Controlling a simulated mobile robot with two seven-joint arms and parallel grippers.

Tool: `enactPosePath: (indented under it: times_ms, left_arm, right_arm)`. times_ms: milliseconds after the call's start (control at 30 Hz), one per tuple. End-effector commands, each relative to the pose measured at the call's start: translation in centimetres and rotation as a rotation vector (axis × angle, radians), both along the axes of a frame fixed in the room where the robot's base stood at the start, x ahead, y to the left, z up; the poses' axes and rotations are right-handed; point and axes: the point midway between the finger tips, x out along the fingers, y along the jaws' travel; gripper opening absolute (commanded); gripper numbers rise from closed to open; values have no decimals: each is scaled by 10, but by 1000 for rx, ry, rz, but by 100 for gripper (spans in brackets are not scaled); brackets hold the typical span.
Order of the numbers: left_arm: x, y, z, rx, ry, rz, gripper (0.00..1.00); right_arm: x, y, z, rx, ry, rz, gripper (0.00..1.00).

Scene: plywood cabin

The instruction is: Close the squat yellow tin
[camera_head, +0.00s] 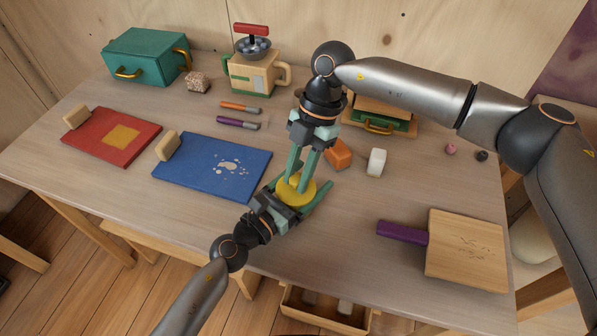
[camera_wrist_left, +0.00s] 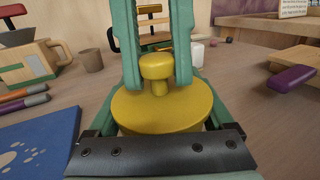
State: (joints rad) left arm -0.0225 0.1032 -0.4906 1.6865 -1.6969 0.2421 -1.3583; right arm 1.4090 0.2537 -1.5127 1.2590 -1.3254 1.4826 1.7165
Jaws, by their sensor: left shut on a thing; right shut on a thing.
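The squat yellow tin stands on the table in front of me. Its round yellow lid (camera_head: 296,194) with a stubby knob faces up. In the left wrist view the lid (camera_wrist_left: 160,115) and the knob (camera_wrist_left: 157,66) show large; the tin's body is mostly hidden under the lid and behind my left gripper. My left gripper (camera_head: 304,184) reaches in from the front left, low, its fingers on both sides of the tin, shut on it. My right gripper (camera_head: 298,180) points down from above, shut on the knob. Whether the lid sits fully down I cannot tell.
An orange block (camera_head: 338,153) and a white block (camera_head: 376,162) stand just behind right. A blue board (camera_head: 212,165) lies left, a purple-handled wooden board (camera_head: 465,250) right. Behind are a red-handled grinder (camera_head: 255,72) and a green case (camera_head: 404,126). An open drawer (camera_head: 322,312) juts out below the front edge.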

Motion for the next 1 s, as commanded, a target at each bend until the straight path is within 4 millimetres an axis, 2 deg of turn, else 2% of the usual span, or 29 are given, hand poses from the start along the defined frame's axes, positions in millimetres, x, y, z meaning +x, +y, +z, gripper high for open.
enactPosePath:
  times_ms: [33, 1000]
  left_arm:
    - [-4, -7, 4, -3, -9, -19, 0]
    - [-4, -7, 5, -6, -9, -19, 0]
  right_arm:
    - [-1, 0, -10, -5, -2, -3, 0]
    - [0, 2, -2, 9, -7, 3, 0]
